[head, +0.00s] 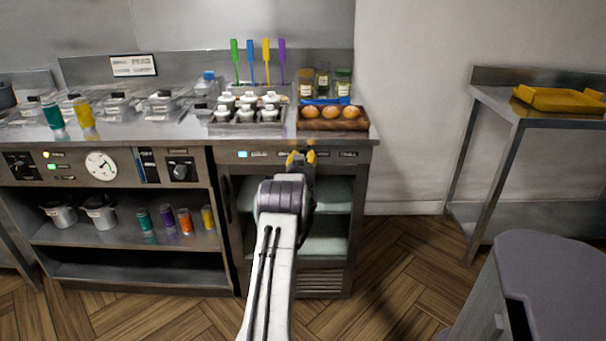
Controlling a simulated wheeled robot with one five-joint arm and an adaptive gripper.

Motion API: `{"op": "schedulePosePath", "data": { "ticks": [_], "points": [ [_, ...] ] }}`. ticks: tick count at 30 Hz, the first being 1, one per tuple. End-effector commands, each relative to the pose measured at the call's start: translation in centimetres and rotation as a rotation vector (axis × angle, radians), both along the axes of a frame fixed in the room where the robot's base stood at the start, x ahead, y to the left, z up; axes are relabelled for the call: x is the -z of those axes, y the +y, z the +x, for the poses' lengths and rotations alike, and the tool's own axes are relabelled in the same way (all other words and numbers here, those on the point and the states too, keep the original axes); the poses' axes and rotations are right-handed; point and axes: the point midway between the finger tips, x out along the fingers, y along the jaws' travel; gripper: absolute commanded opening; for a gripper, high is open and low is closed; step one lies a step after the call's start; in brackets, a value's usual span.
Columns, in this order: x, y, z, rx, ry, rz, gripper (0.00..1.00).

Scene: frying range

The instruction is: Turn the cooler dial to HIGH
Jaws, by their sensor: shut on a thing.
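The cooler (228,172) stands under the counter, just right of the picture's middle-left. Its front strip has a lit cyan indicator (242,154) and small dark markings too small to read. My gripper (301,157) reaches the strip with its yellow-tipped fingers and is shut on the cooler dial. The gripper hides the dial, so its pointer and setting cannot be told. My arm covers part of the cooler's glass front below.
A control panel with a white gauge (101,165) is left. A side table (493,97) bears a yellow tray (560,99). Floor between is clear.

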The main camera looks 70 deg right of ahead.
Motion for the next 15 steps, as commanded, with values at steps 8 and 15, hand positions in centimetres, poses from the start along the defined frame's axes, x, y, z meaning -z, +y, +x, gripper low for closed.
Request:
{"op": "schedulePosePath", "data": {
  "ticks": [8, 15],
  "points": [
    [-0.48, -0.12, -0.06, 0.004, -0.084, 0.006, 0.03],
    [-0.58, -0.09, -0.05, 0.006, -0.155, 0.029, 0.03]
  ]
}}
